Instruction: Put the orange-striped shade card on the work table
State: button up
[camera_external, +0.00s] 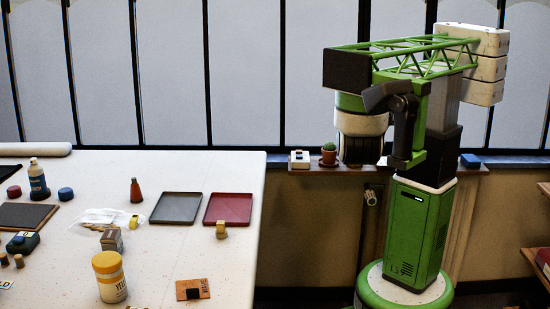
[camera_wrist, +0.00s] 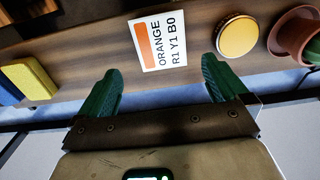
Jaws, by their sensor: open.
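The shade card (camera_wrist: 160,42) is white with an orange stripe and the print "ORANGE R1 Y1 B0". In the wrist view it lies on a brown wooden shelf (camera_wrist: 190,72). My gripper (camera_wrist: 162,70) is open and empty, with its green fingers spread to either side of the card's near edge; the card lies just beyond and between the tips. In the external view my arm hangs over the shelf under the window, and I cannot make out the card there. The white work table (camera_external: 160,260) stands at the left.
On the shelf, a yellow round lid (camera_wrist: 238,36) and a potted cactus (camera_external: 329,153) flank the card on one side, a yellow-and-blue block (camera_wrist: 28,78) on the other.

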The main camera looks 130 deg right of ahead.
jog(key=shift+r, duration=1.35)
